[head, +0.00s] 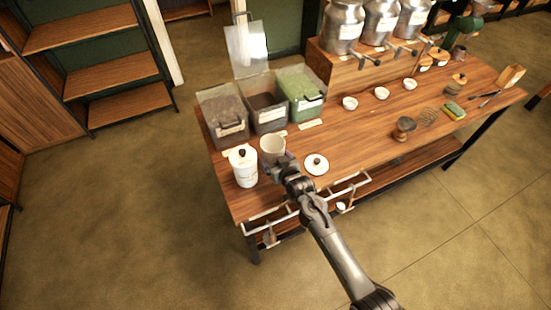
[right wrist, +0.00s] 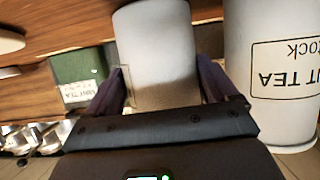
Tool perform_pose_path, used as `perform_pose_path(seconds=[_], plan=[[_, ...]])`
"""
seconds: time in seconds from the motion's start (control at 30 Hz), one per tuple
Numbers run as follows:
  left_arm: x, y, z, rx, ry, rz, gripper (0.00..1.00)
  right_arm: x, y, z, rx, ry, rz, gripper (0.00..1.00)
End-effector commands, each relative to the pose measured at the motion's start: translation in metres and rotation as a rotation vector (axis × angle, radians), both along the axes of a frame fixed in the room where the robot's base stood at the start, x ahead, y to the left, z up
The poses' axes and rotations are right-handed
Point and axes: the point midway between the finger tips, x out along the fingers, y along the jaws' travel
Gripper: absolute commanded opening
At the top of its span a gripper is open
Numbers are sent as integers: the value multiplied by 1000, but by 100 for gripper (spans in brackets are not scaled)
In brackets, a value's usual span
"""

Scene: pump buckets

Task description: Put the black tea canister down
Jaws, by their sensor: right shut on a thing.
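My right gripper (head: 284,168) is shut on a white, open-topped canister (head: 272,148) near the table's front left corner. I take this to be the black tea canister; its label cannot be read. It shows between the fingers in the right wrist view (right wrist: 158,50). I cannot tell whether its base touches the table. A white lid with a dark knob (head: 316,164) lies on the table to its right. A lidded white canister (head: 244,168) stands just left of it; in the right wrist view its upside-down label (right wrist: 285,68) partly shows "TEA". My left gripper is not in view.
Three bins stand behind the canisters: a grey-brown one (head: 222,112), a dark-filled one (head: 264,101) and a green one (head: 301,92). Small white bowls (head: 350,103) and a dark wooden-topped item (head: 404,128) stand farther right. A white rail (head: 340,187) runs along the front edge.

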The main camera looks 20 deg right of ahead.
Motion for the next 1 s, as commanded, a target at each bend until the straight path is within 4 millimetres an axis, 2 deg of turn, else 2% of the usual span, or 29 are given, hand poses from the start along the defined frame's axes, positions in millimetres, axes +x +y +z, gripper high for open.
perform_pose_path(seconds=[0.03,0.07,0.13,0.47,0.57,0.77,1.0], plan=[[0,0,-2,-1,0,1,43,0,0,-2,0,-1,0,43],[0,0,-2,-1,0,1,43,0,0,-3,0,1,0,88],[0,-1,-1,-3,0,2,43,0,0,-2,0,1,0,98],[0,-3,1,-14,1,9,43,0,0,2,0,0,0,100],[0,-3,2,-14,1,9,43,-5,-1,4,0,-1,0,100],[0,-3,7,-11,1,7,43,-30,-3,14,0,0,-1,100],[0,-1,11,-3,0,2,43,-68,-5,30,0,0,0,100]])
